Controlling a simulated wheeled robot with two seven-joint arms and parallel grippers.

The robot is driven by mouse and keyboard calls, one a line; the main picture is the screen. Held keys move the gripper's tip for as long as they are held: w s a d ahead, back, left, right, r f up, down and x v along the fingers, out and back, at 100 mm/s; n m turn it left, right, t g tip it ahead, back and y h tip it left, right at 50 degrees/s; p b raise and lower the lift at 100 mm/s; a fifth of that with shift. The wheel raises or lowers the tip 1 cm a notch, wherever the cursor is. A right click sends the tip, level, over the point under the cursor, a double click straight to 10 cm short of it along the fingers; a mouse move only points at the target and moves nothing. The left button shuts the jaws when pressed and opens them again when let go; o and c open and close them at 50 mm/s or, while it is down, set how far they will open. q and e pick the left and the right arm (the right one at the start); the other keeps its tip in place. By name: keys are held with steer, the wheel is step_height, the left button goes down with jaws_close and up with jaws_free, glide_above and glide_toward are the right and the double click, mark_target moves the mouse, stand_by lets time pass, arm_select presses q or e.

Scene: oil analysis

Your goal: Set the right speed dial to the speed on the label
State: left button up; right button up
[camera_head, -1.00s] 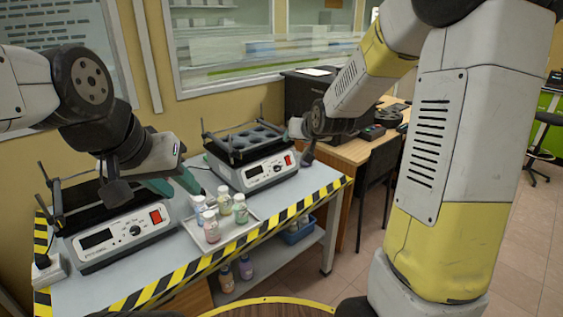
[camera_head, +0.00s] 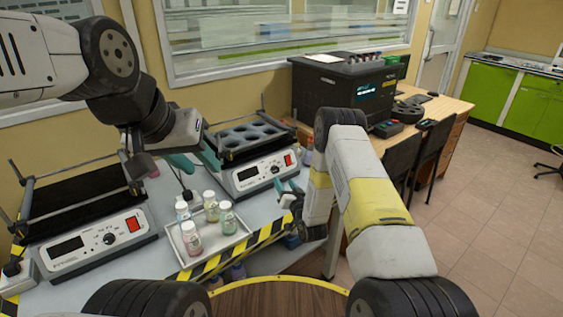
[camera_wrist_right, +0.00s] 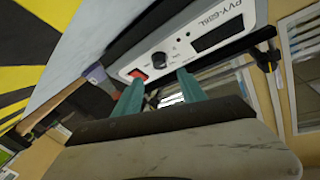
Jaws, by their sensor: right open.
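The right shaker (camera_head: 243,181) stands on the lab table, with a dark dial (camera_head: 275,169), a display and a red switch on its front panel. The wrist view shows the dial (camera_wrist_right: 159,58) upside down between the display (camera_wrist_right: 215,37) and the red switch (camera_wrist_right: 138,73). My right gripper (camera_head: 291,189) is open in front of this panel. Its teal fingers (camera_wrist_right: 159,82) point at the dial, apart from each other, with nothing between them. My left gripper (camera_head: 197,160) is open and empty above the table between the shakers. I cannot read any speed label.
The left shaker (camera_head: 88,243) stands at the left of the table. A tray (camera_head: 213,252) with several capped bottles lies in front of the right shaker. A black machine (camera_head: 345,95) stands on the wooden desk behind. Striped tape marks the table's front edge.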

mark_target(277, 170)
steer(key=x, duration=0.7)
steer(key=shift+w+a, duration=0.1)
steer(key=shift+w, duration=0.25)
steer(key=shift+c, duration=0.2)
jaws_close()
